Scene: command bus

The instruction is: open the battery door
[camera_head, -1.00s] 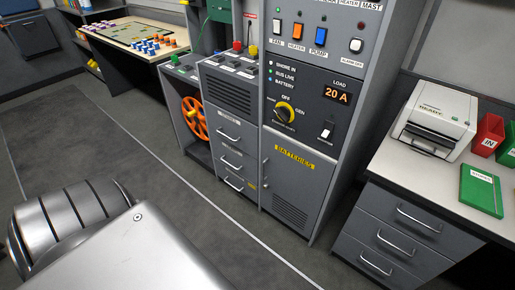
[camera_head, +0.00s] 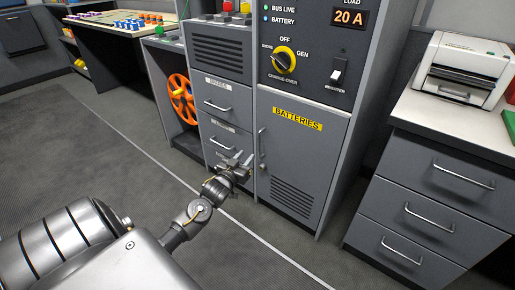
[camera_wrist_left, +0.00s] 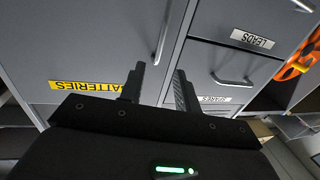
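The battery door (camera_head: 290,155) is a grey cabinet panel with a yellow BATTERIES label and a vented lower part, and it looks shut. Its upright bar handle (camera_head: 262,146) is on its left edge. My left gripper (camera_head: 243,163) is just left of the handle, in front of the drawers, with its fingers apart. In the left wrist view the two fingers (camera_wrist_left: 157,84) are open and empty. The handle (camera_wrist_left: 161,32) shows beyond them, roughly in line with the gap, and the door (camera_wrist_left: 90,40) is to the left. My right gripper is not in view.
A drawer stack (camera_head: 220,105) with bar handles stands left of the door. An orange reel (camera_head: 181,98) sits in an open bay farther left. A changeover knob (camera_head: 285,61) is above the door. A desk with drawers (camera_head: 425,200) stands to the right. The floor in front is clear.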

